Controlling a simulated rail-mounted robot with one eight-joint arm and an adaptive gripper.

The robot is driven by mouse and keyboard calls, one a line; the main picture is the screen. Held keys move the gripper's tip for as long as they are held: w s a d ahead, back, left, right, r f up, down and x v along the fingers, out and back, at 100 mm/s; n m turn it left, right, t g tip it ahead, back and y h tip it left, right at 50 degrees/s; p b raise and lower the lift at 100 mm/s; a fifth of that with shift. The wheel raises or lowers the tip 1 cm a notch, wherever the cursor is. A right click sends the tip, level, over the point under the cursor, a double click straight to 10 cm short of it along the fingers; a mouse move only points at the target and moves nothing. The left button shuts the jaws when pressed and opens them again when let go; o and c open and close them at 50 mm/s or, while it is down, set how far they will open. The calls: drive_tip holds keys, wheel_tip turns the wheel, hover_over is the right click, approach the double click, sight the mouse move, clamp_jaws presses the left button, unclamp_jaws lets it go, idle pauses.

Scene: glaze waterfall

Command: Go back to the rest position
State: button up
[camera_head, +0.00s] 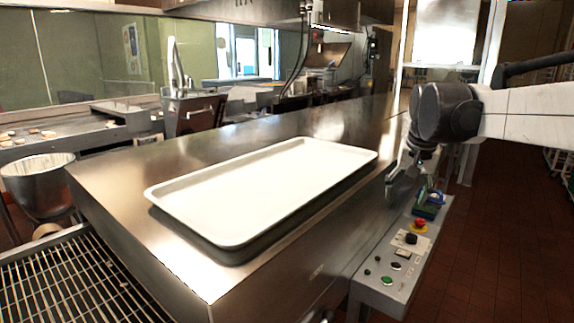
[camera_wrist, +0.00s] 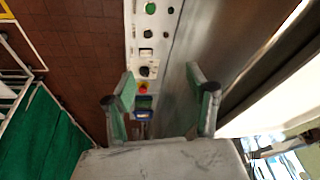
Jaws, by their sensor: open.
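My gripper (camera_head: 408,184) hangs at the right end of the steel counter, above the control box and beside the white tray's right side. In the wrist view my gripper (camera_wrist: 162,92) has its two fingers spread wide apart, with nothing between them. The fingers are open and empty. Part of my arm reaches in from the right edge of the head view.
A white tray (camera_head: 270,185) lies on the steel counter (camera_head: 115,185). The control box (camera_head: 388,286) with buttons and a red knob (camera_head: 419,225) sits along the counter's front side. A metal bowl (camera_head: 40,185) and a wire conveyor (camera_head: 75,285) are at left. Tiled floor (camera_head: 500,240) is clear at right.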

drive_tip(key=s+a+f+n+t, duration=0.1)
drive_tip(key=s+a+f, duration=0.2)
drive_tip(key=s, duration=0.6)
drive_tip(key=s+a+f+n+t, duration=0.1)
drive_tip(key=s+a+f, duration=0.2)
drive_tip(key=s, duration=0.7)
drive_tip(key=s+a+f+n+t, duration=0.1)
drive_tip(key=s+a+f+n, duration=0.1)
drive_tip(key=s+f, duration=0.4)
drive_tip(key=s, duration=0.3)
drive_tip(key=shift+s+a+t+y, duration=0.15)
drive_tip(key=shift+a+t+y, duration=0.15)
drive_tip(key=shift+a, duration=0.1)
